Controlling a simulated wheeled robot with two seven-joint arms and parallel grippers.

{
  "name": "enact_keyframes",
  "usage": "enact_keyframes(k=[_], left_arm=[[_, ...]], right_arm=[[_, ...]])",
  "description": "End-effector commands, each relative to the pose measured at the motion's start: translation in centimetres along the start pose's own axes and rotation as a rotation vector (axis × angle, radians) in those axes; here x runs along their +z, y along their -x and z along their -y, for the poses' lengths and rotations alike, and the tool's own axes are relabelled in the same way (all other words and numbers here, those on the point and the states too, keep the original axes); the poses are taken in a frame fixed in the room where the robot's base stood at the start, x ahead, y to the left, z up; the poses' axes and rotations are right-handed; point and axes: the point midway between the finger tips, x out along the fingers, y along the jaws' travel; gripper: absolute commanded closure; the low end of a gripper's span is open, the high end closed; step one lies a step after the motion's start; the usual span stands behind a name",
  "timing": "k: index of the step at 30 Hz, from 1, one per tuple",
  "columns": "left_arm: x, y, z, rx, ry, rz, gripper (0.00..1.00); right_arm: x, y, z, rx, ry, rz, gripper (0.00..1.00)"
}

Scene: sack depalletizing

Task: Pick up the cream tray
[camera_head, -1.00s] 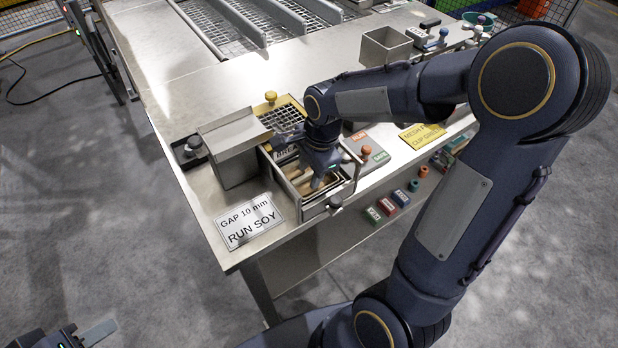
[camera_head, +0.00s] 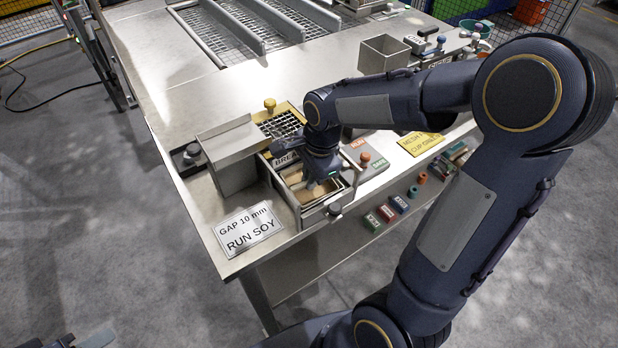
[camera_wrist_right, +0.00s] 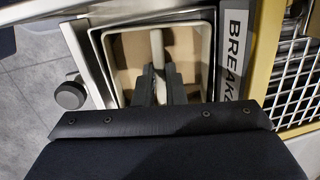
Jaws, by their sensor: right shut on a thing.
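The cream tray (camera_wrist_right: 186,50) sits inside a metal drawer-like frame at the table's front edge. It is a shallow open box with a tan floor and a raised cream bar across its middle. Part of it shows in the head view (camera_head: 296,197), under my right gripper (camera_head: 318,184). In the right wrist view my right gripper (camera_wrist_right: 158,76) points down into the tray, its dark fingers shut on the middle bar from both sides. The near end of the tray is hidden behind the gripper body. Only a tip of my left gripper (camera_head: 95,338) shows at the bottom left, away from the table.
A metal hood (camera_head: 230,150) stands close left of the tray and a wire mesh (camera_head: 282,125) lies behind it. A knob (camera_head: 335,209) sticks out at the front. A "RUN SOY" sign (camera_head: 248,228) lies at front left. The table's back left is clear.

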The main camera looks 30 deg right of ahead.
Motion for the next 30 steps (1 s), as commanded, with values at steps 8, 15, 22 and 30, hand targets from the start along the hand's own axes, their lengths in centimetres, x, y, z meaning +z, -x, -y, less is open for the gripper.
enact_keyframes(k=[8,15,22,30], left_arm=[[0.0,0.1,0.0,0.000,0.000,0.000,0.64],[0.1,-0.1,0.1,0.000,0.000,0.000,0.64],[0.4,-0.8,0.4,0.000,0.000,0.000,0.64],[0.6,-1.2,0.6,0.000,0.000,0.000,0.64]], right_arm=[[0.4,3.8,0.5,-0.007,0.000,0.000,1.00],[0.5,6.6,-0.5,-0.004,-0.001,0.001,1.00],[0.2,7.4,-6.2,-0.007,-0.003,0.001,1.00],[-0.2,8.5,-13.6,-0.007,-0.004,0.000,1.00]])
